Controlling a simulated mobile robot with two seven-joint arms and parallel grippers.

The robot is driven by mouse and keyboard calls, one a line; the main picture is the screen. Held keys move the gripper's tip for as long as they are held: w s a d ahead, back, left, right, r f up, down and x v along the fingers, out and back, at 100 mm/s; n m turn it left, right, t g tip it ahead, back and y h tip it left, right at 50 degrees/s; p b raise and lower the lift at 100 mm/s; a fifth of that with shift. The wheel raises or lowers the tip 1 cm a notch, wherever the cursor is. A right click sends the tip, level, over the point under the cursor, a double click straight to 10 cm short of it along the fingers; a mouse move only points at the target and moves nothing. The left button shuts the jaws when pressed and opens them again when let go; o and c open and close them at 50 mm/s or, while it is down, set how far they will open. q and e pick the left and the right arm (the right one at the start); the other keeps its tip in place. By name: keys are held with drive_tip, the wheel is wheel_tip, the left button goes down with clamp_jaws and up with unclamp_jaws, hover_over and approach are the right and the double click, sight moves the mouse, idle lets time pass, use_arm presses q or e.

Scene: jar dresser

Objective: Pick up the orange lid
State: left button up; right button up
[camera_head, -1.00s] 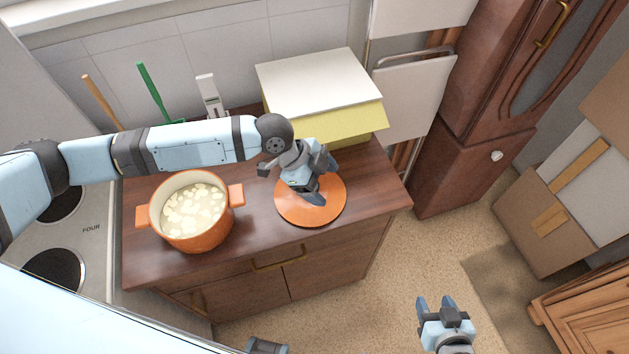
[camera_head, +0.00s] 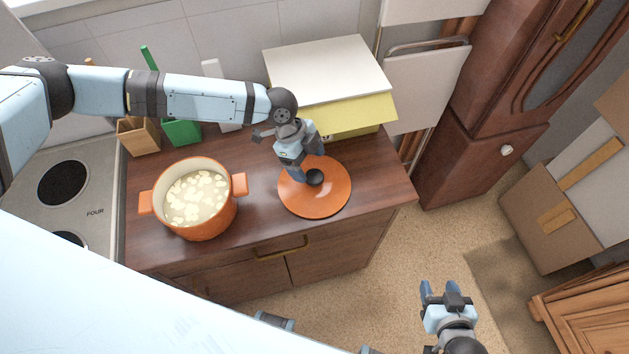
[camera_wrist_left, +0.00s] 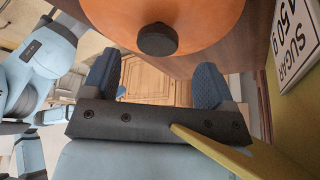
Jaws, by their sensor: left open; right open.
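The orange lid (camera_head: 330,198) lies flat on the dark wooden dresser top, with its round black knob (camera_head: 314,177) upward. It also shows at the top of the left wrist view (camera_wrist_left: 205,22), with the knob (camera_wrist_left: 157,39) ahead of the fingers. My left gripper (camera_head: 306,172) is over the lid's back left part, close to the knob. In the left wrist view its two blue fingers (camera_wrist_left: 156,82) are apart with nothing between them. My right gripper (camera_head: 440,292) is open and empty over the floor, well away from the lid.
An orange pot (camera_head: 205,222) of pale chunks stands left of the lid. A yellow box with a white top (camera_head: 330,75) is close behind my left gripper; a sugar label (camera_wrist_left: 295,45) shows in the wrist view. Green (camera_head: 182,132) and wooden holders stand at the back left.

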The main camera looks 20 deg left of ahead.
sight(314, 176)
use_arm(q)
drive_tip(key=shift+p+x, duration=0.7)
drive_tip(key=shift+x, duration=1.9)
drive_tip(key=shift+s, duration=0.15)
drive_tip(key=c, duration=1)
drive_tip(key=shift+c, duration=0.3)
drive_tip(key=shift+r, duration=0.15)
